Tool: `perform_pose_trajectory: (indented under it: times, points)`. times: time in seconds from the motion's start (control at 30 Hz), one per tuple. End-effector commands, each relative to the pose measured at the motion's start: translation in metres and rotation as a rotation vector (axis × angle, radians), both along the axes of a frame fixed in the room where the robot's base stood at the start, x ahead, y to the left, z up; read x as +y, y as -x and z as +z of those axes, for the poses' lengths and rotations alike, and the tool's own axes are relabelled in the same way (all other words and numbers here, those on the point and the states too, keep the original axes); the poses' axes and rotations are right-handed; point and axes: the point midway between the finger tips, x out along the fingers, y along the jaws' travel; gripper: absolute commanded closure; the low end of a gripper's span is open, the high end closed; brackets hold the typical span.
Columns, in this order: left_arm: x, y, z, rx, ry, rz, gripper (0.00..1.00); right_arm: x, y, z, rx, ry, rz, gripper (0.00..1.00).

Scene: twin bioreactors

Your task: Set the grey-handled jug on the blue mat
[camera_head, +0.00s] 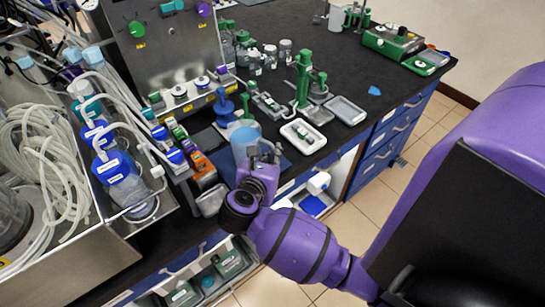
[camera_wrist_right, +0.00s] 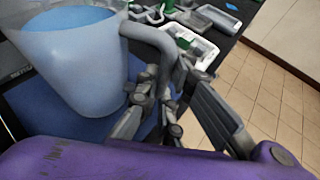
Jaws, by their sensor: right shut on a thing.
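The jug (camera_head: 246,142) is translucent with pale blue liquid and a grey handle. It also fills the upper left of the right wrist view (camera_wrist_right: 68,60), where its handle (camera_wrist_right: 155,38) is at the gripper. My right gripper (camera_head: 266,158) is shut on the grey handle; its fingers show in the right wrist view (camera_wrist_right: 150,100). The jug looks upright. The blue mat (camera_head: 228,170) lies under and around the jug and shows below it in the right wrist view (camera_wrist_right: 60,122). I cannot tell whether the jug's base touches the mat. My left gripper is not in view.
A white tray (camera_head: 303,136) and a green stand (camera_head: 303,80) are behind and right of the jug. A steel cabinet (camera_head: 165,45) stands behind. Blue-capped bottles (camera_head: 115,170) and coiled tubing (camera_head: 40,150) are at left. The black bench top (camera_head: 400,90) has free room at right.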

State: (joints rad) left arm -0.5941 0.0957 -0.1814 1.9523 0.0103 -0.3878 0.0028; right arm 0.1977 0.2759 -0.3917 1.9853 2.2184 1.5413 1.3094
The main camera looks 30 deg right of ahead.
Motion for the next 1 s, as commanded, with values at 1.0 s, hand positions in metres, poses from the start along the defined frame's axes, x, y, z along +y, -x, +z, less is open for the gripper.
perform_pose_trajectory:
  times: [1.0]
  points:
    - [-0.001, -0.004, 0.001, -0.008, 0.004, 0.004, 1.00, 0.009, 0.006, 0.002, -0.003, -0.005, 0.001, 0.73]
